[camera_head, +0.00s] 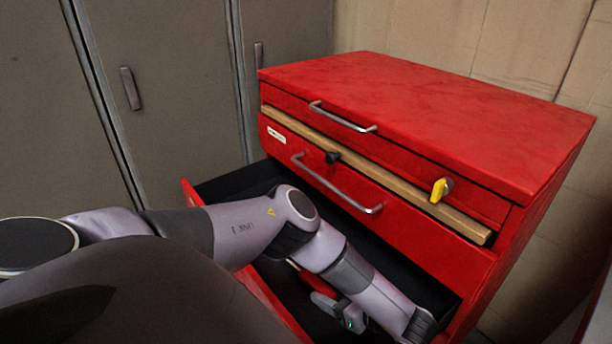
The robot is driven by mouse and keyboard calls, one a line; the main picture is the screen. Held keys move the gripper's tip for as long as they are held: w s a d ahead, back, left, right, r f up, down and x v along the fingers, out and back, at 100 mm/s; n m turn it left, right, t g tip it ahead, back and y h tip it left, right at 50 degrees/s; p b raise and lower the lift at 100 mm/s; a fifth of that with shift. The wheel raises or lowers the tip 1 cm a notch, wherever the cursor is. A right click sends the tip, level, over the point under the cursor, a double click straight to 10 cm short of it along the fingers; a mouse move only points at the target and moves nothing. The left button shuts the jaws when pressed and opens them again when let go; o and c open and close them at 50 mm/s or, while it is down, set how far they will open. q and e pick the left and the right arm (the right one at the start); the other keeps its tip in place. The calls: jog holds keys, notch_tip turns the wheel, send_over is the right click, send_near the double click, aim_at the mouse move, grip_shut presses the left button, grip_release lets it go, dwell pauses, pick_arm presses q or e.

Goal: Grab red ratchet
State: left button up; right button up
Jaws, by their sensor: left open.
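No red ratchet can be made out; much of the drawer's inside is hidden by my left arm. The open lower drawer (232,184) of the red cabinet is pulled out and has a dark interior. My left arm reaches over the drawer's front and down into it. My left gripper (326,302) is low in the drawer, partly hidden by my forearm; its fingertips are hard to see. It is open, and I see nothing held in it. A small pale and reddish bit (292,264) shows beside my forearm, too small to identify. My right gripper is out of view.
The red cabinet (430,110) has a clear top and closed upper drawers with metal handles (342,117). A wooden strip (385,174) with a black knob (333,157) and yellow latch (439,190) crosses its front. Grey lockers (170,60) stand behind on the left.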

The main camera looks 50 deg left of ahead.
aim_at(317, 282)
pick_arm(q)
jog(key=b+x, duration=0.2)
jog(key=x, duration=0.2)
jog(key=shift+a+f, duration=0.15)
jog(key=shift+f, duration=0.05)
jog(key=shift+a, duration=0.4)
grip_shut()
